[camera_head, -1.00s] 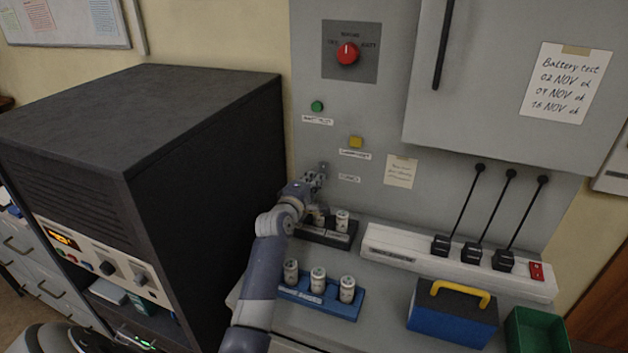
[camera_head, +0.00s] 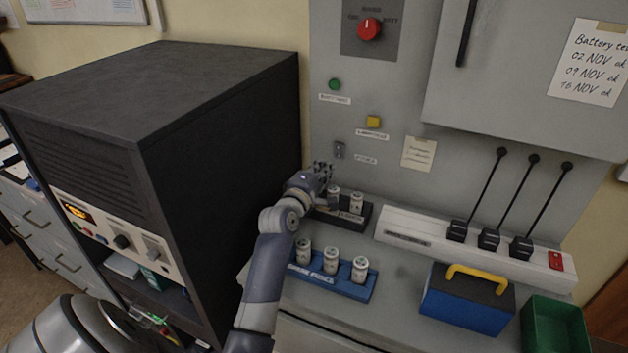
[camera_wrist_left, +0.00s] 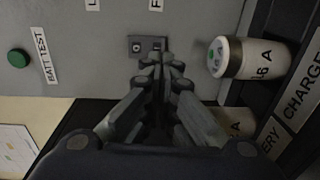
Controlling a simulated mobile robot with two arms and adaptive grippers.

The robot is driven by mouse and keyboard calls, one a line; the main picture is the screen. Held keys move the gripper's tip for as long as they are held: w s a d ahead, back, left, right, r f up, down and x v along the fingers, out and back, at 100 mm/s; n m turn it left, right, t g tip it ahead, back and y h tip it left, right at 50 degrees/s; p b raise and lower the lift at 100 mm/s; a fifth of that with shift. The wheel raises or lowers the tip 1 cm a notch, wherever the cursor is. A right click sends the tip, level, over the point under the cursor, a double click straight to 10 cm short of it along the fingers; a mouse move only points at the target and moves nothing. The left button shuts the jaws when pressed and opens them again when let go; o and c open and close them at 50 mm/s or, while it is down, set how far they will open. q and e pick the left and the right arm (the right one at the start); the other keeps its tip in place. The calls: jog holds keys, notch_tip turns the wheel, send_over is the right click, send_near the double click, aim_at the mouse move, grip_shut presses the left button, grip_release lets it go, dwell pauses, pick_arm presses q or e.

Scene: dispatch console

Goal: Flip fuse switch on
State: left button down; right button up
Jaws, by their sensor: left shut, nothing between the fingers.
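The fuse switch (camera_head: 338,150) is a small grey switch on the grey wall panel, left of a small white label. It also shows in the left wrist view as a dark plate (camera_wrist_left: 147,45) just beyond the fingertips, partly covered by them. I cannot tell which way its lever stands. My left gripper (camera_head: 322,171) is below and slightly left of the switch in the head view. In the left wrist view its fingers (camera_wrist_left: 160,78) are together with nothing between them, pointing at the plate. Contact cannot be made out. My right gripper is not in view.
Fuses stand in a black holder (camera_head: 366,214) beside my left gripper, and several more in a blue rack (camera_head: 318,278). A green button (camera_head: 334,84) and yellow button (camera_head: 374,121) sit above. A dark cabinet (camera_head: 225,130) stands left; a white power strip (camera_head: 400,229) lies right.

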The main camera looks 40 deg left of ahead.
pick_arm(q)
jog(key=v, duration=0.7)
jog(key=shift+s+d, duration=0.1)
jog(key=shift+s, duration=0.05)
